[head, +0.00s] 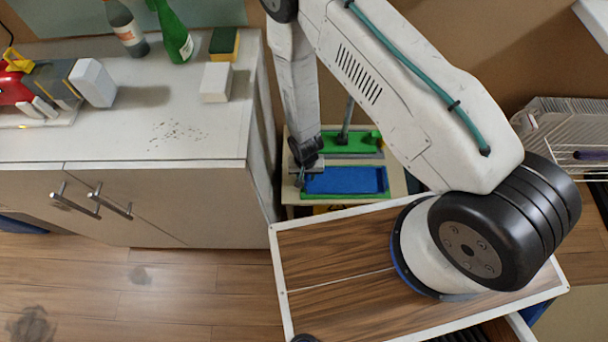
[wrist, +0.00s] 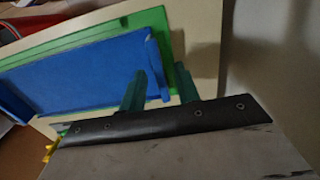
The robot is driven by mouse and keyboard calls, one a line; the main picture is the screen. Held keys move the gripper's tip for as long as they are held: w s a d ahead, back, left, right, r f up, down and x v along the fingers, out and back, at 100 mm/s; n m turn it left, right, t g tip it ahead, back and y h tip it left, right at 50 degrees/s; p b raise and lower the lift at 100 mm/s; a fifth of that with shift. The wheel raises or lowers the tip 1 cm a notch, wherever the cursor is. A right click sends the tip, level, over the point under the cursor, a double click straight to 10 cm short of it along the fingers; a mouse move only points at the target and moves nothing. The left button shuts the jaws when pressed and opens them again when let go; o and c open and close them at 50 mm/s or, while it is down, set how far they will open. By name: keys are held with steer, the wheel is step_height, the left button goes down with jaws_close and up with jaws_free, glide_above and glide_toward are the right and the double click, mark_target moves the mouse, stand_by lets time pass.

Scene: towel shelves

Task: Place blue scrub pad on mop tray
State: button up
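A blue, flat tray-like piece with a raised edge (head: 343,181) lies on a low stand beside the counter, with a green piece (head: 350,143) behind it. The blue piece also fills much of the wrist view (wrist: 75,80), within a green border. I take it for the mop tray but cannot be sure. I cannot make out a separate blue scrub pad. My gripper (head: 303,172) is at the blue piece's left end. In the wrist view its two green fingers (wrist: 160,92) stand apart over the blue piece's edge, with nothing clearly held; whether they touch it is unclear.
The white counter (head: 130,130) at left holds a yellow-green sponge (head: 224,43), a white block (head: 216,82) and bottles (head: 175,35). A wood-topped surface (head: 340,275) lies in front of the stand. A wire rack (head: 570,130) is at right. The stand is boxed in closely.

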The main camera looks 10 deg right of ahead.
steer(key=w+d+r+n, duration=0.1)
steer(key=d+r, duration=0.2)
steer(key=r, duration=1.9)
steer(key=w+d+r, duration=0.1)
steer(key=d+r, duration=0.3)
steer(key=r, duration=1.8)
steer(key=s+d+r, duration=0.4)
steer(key=s+r, duration=0.5)
steer(key=s, duration=0.1)
steer(key=s+d+r+n+t, duration=0.1)
steer(key=s+d+r, duration=0.4)
steer(key=s+r, duration=0.4)
steer(key=shift+s+r, duration=0.2)
steer(key=shift+s, duration=0.2)
steer(key=shift+d, duration=0.1)
